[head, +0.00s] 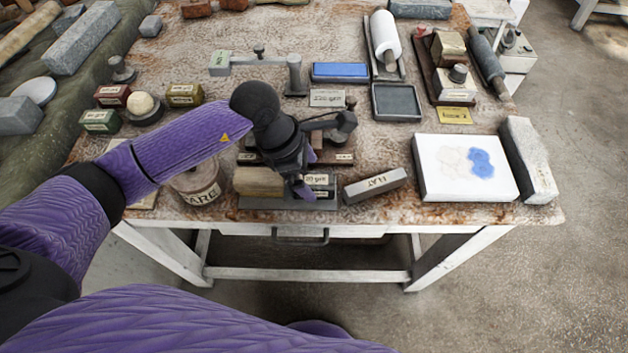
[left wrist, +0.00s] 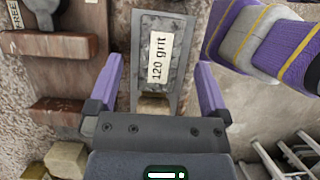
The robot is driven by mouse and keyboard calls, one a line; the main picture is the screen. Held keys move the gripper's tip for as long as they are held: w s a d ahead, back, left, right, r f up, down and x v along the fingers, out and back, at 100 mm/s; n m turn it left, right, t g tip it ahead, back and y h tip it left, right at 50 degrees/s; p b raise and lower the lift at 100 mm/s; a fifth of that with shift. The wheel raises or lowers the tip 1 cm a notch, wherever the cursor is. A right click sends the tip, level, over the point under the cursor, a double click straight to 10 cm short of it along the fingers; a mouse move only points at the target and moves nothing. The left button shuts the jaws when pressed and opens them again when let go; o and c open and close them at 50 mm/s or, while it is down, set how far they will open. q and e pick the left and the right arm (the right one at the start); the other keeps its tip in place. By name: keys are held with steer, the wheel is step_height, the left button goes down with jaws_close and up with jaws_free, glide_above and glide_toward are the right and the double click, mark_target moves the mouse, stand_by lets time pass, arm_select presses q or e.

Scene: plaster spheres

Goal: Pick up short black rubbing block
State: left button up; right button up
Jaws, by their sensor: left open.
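A short dark block with a white grit label (head: 318,180) lies near the front edge of the table, partly hidden by my gripper. In the left wrist view, a dark grey piece labelled "120 grit" (left wrist: 156,58) lies between and ahead of the fingers; it seems to be the same block, but I cannot be sure. My left gripper (head: 307,172) hangs over this spot, pointing down, with its purple fingers apart. It also shows in the left wrist view (left wrist: 158,85), with nothing clamped between the fingers. My right gripper is not in view.
A tan block (head: 258,181) sits just left, and a round tub (head: 197,185) further left. A grey labelled block (head: 375,185) lies to the right. Beyond it are a white board with blue patches (head: 440,178) and a long stone (head: 528,160). A blue-topped stone (head: 340,72) lies behind.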

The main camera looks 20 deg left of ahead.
mark_target(312, 179)
arm_select(q)
steer(key=x, duration=0.3)
steer(key=shift+f+b, duration=0.3)
steer(key=shift+f, duration=0.05)
steer(key=shift+r, duration=0.1)
jaws_close()
